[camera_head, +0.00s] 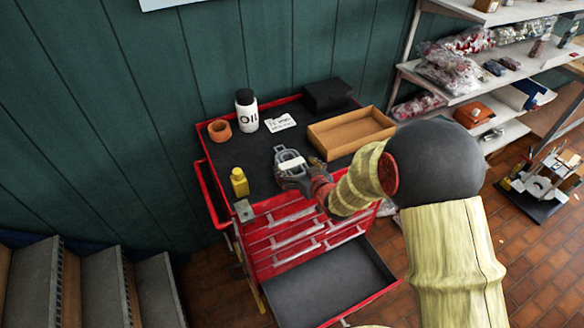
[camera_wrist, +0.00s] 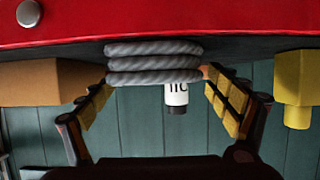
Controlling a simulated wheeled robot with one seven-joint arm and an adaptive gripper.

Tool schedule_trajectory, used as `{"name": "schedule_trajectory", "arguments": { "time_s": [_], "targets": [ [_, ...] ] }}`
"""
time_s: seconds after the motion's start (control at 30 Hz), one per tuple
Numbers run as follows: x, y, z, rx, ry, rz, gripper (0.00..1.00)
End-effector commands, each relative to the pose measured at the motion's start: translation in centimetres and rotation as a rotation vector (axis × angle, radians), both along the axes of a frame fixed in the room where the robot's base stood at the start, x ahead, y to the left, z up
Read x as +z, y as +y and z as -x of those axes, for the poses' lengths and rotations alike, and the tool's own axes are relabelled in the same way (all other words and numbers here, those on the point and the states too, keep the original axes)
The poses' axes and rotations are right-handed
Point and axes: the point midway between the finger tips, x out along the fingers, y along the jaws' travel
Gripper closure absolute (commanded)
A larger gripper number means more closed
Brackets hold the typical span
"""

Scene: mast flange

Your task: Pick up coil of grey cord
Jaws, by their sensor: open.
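The coil of grey cord (camera_wrist: 153,62) shows in the wrist view as stacked thick loops on the dark cart top, seen upside down. In the head view a pale grey ring shape at my gripper's front appears to be this coil (camera_head: 289,155), partly covered by my gripper. My gripper (camera_head: 296,173) is low over the front of the cart top. In the wrist view its yellow-padded fingers (camera_wrist: 158,88) are open, one on each side of the coil. I cannot tell whether they touch it.
The red tool cart (camera_head: 207,185) holds a yellow bottle (camera_head: 239,183), an OIL bottle (camera_head: 246,112), a terracotta pot (camera_head: 219,131), a note (camera_head: 281,122), a black box (camera_head: 328,95) and a wooden tray (camera_head: 352,132). A lower drawer (camera_head: 330,285) is pulled out.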

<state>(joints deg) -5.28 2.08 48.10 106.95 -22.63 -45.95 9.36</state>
Motion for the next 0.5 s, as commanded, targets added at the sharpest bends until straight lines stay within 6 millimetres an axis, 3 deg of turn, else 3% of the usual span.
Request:
{"name": "schedule_trajectory", "arguments": {
  "time_s": [0.2,0.5],
  "targets": [
    [-0.9,0.9,-1.9,0.001,-0.001,0.0,0.11],
    [-0.9,0.9,-2.1,0.0,0.0,0.001,0.13]
  ]
}}
